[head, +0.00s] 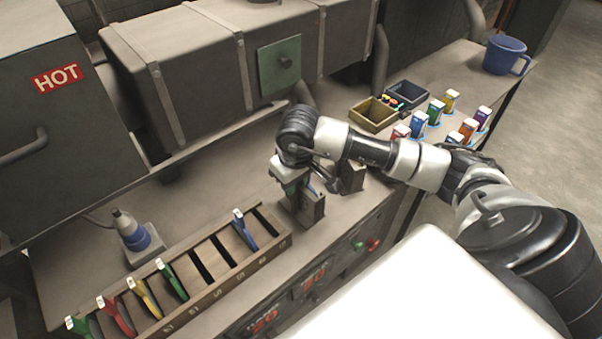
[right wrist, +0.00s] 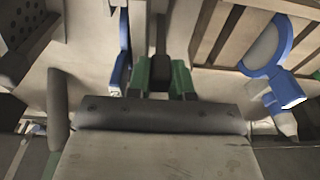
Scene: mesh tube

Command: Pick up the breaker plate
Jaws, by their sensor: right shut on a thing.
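My right gripper (head: 298,193) is low over the bench, just beyond the right end of the slotted rack. A dark piece with rows of holes (right wrist: 22,32) shows at the upper left of the wrist view, apart from the fingers. My left gripper is not in view.
A wooden slotted rack (head: 270,246) holds several coloured-handled paddles, one of them blue (head: 245,229). A blue-collared tool (head: 133,232) stands left of it. Bins (head: 373,113), small coloured packs and a blue mug (head: 506,55) are to the right. A hot-marked machine (head: 55,90) lines the back.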

